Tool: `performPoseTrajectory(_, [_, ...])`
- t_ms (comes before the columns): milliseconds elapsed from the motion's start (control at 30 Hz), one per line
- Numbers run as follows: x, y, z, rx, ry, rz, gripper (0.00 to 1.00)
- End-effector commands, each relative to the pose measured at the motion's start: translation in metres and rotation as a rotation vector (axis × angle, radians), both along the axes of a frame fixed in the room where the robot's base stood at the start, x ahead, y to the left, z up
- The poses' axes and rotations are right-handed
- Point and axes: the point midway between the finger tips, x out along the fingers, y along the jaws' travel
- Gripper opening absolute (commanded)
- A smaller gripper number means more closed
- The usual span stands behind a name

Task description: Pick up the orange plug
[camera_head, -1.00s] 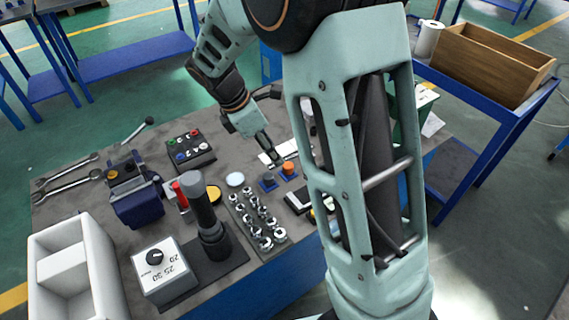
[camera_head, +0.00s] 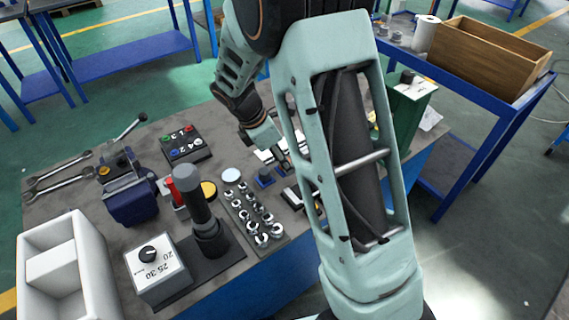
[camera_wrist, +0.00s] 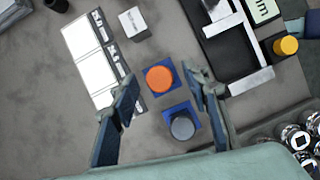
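In the wrist view the orange plug (camera_wrist: 159,79) is a round orange top on a square blue base. My gripper (camera_wrist: 161,84) is open, with one finger to the left and one to the right of the orange plug. Nothing is held. The fingers look apart from the plug, but their height above the bench is hard to tell. In the head view my arm hides the orange plug and the fingers.
White labelled blocks (camera_wrist: 88,60) and a small white box (camera_wrist: 133,22) lie left of the plugs. Chrome fittings (camera_head: 254,214) stand in a rack nearby. A blue vise (camera_head: 130,195) is farther left.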

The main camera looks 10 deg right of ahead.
Motion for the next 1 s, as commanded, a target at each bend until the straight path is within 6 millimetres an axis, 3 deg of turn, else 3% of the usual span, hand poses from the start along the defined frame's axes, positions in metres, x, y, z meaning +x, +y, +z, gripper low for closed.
performPoseTrajectory(67, [0.000, 0.000, 0.000, 0.000, 0.000, 0.000, 0.33])
performPoseTrajectory(367, [0.000, 0.000, 0.000, 0.000, 0.000, 0.000, 0.00])
performPoseTrajectory(733, [0.000, 0.000, 0.005, 0.000, -0.001, 0.000, 0.00])
performPoseTrajectory(1000, [0.005, 0.002, 0.039, 0.001, -0.004, 0.000, 0.00])
